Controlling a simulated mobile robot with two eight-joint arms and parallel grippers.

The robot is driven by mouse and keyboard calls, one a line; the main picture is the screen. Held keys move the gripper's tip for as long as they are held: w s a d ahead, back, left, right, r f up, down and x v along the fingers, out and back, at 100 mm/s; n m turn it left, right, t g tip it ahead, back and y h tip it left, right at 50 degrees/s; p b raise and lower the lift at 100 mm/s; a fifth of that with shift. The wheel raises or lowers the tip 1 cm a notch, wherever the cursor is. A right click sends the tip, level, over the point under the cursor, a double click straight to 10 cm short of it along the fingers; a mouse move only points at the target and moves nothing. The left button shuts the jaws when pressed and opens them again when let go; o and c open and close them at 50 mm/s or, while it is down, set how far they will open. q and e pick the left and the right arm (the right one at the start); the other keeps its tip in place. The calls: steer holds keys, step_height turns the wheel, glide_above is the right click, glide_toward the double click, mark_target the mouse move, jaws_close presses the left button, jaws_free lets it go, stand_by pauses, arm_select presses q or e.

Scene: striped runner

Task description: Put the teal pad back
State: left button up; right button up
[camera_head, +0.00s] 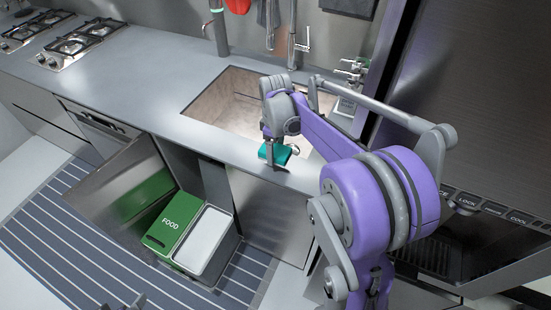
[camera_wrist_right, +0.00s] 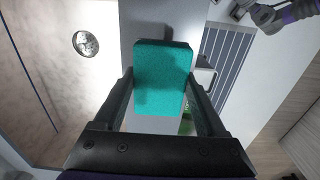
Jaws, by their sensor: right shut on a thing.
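The teal pad (camera_head: 283,155) is between the fingers of my right gripper (camera_head: 270,147), near the counter's front strip beside the sink. In the right wrist view the pad (camera_wrist_right: 161,78) is a teal block, and my right gripper (camera_wrist_right: 161,103) is shut on it with one finger on each side. I cannot tell whether the pad touches the counter. My left gripper (camera_head: 130,303) shows only in part, dark, at the bottom edge of the head view. My left arm (camera_wrist_right: 285,14) also shows at the top right of the right wrist view; its jaws are unclear.
The sink basin (camera_head: 232,105) is behind the counter strip, with a tall faucet (camera_head: 293,45). Below, a pulled-out drawer holds a green FOOD bin (camera_head: 172,222) and a white-lidded bin (camera_head: 208,235) over the striped runner (camera_head: 60,255). The counter (camera_head: 130,85) left of the sink is clear.

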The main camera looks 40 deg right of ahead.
mark_target(275, 159)
steer(key=shift+f, duration=1.95)
steer(key=shift+f, duration=0.2)
steer(key=o, duration=1.4)
step_height(275, 159, up, 12)
steer(key=shift+f, duration=0.1)
steer(key=shift+s+a+r, duration=0.1)
steer(key=shift+a+r, duration=0.05)
steer(key=shift+r, duration=0.1)
steer(key=s+a+f+m+t, duration=0.2)
steer(key=s+a+f+t, duration=0.1)
steer(key=s+a, duration=0.4)
steer(key=s+a+f+m+t, duration=0.2)
steer(key=s+a+f+m, duration=0.1)
steer(key=s+a, duration=0.4)
steer(key=a+f, duration=0.1)
steer(key=a, duration=0.2)
steer(key=shift+s+f+m+t, duration=0.2)
steer(key=shift+s+m+t, duration=0.1)
steer(key=shift+s+t, duration=0.1)
